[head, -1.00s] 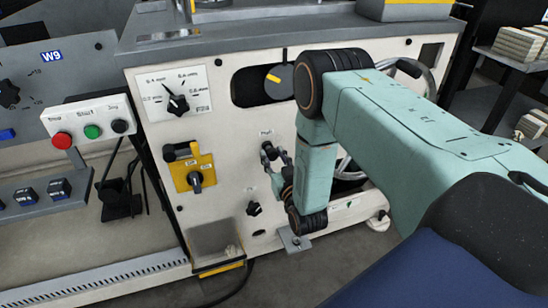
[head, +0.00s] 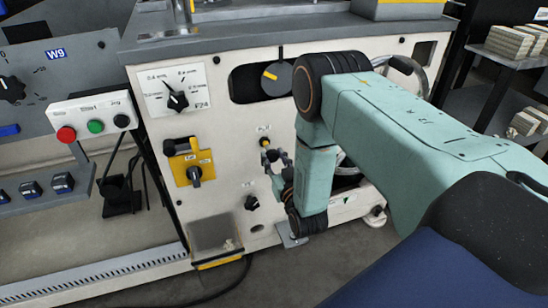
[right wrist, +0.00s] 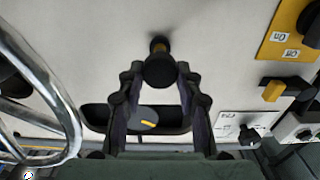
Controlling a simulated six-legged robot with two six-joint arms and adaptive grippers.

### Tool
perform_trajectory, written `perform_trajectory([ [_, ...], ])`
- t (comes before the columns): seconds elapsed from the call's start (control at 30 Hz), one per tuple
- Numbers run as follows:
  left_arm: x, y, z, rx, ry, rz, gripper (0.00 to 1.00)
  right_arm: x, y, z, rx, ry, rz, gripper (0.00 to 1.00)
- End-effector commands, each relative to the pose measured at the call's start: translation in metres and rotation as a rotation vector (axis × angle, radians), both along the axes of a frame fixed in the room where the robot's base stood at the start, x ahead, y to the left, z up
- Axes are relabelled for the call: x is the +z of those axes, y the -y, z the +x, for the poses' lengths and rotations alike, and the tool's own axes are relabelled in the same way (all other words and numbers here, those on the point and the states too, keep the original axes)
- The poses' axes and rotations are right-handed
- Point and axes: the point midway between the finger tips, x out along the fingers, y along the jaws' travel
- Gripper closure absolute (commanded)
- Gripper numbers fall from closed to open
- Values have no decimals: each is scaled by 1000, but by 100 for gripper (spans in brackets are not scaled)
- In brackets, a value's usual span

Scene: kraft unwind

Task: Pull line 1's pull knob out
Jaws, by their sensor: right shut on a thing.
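The pull knob (right wrist: 160,70) has a black round head, and a yellow band shows between it and the pale machine panel in the right wrist view. My right gripper (right wrist: 159,76) is shut on the knob, one finger on each side of its head. In the head view the knob (head: 265,143) stands on the panel under a small label, with its yellow part showing. My right gripper (head: 273,157) reaches it from the lower right, and my arm hides part of the panel behind. My left gripper is not in view.
Left of the knob are a yellow switch plate (head: 190,164) and a dial (head: 174,91). A small black knob (head: 251,203) sits below. A chrome handwheel (right wrist: 50,90) stands close to my right gripper. A slot (head: 250,84) lies above.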

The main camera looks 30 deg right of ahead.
Motion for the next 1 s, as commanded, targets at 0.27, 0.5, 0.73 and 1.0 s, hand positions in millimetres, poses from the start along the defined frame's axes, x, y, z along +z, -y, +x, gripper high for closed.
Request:
perform_trajectory([
  [0.27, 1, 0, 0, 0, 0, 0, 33, -3, 0, 0, 0, -8, 2, 100],
  [0.5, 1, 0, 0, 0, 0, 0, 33, -4, 0, 1, 1, -12, 2, 59],
  [0.73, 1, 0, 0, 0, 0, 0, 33, -2, 1, 3, 0, -5, 1, 43],
  [1.0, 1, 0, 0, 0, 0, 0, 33, -1, 0, 1, 0, -2, 0, 43],
])
